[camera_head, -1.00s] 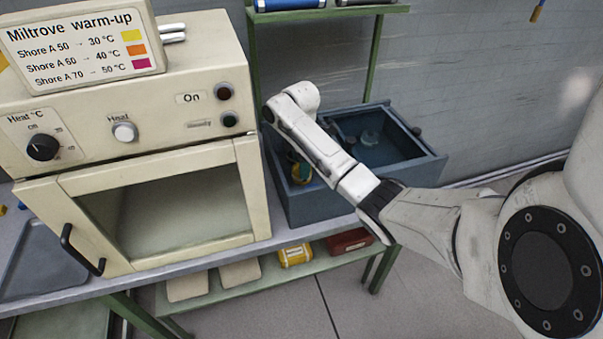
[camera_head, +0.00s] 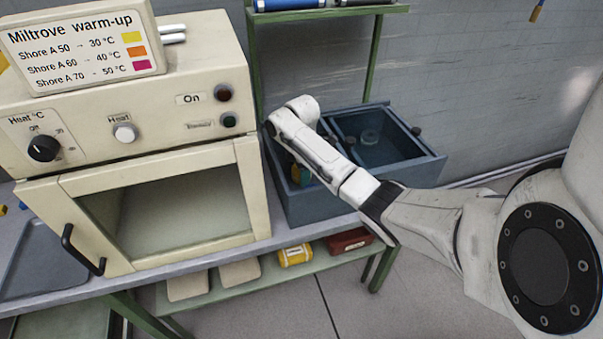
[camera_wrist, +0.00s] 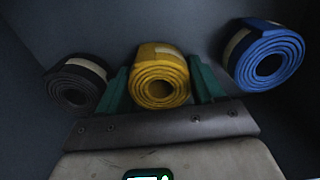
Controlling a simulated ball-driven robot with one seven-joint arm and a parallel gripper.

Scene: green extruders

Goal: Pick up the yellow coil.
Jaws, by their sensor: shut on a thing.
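The yellow coil (camera_wrist: 160,76) is a rolled strip with a pale label, in the middle of the wrist view. My gripper (camera_wrist: 162,88) has its two green fingers on either side of it, shut on it. A black coil (camera_wrist: 77,82) lies to the left and a blue coil (camera_wrist: 265,55) to the right, both apart from the fingers. In the head view my gripper is mostly hidden behind my arm, down in the left part of the blue-grey bin (camera_head: 350,200). I cannot tell whether the yellow coil is clear of the bin's floor.
A green shelf post (camera_head: 376,50) rises behind the bin. A yellow package (camera_head: 295,255) sits on the lower shelf.

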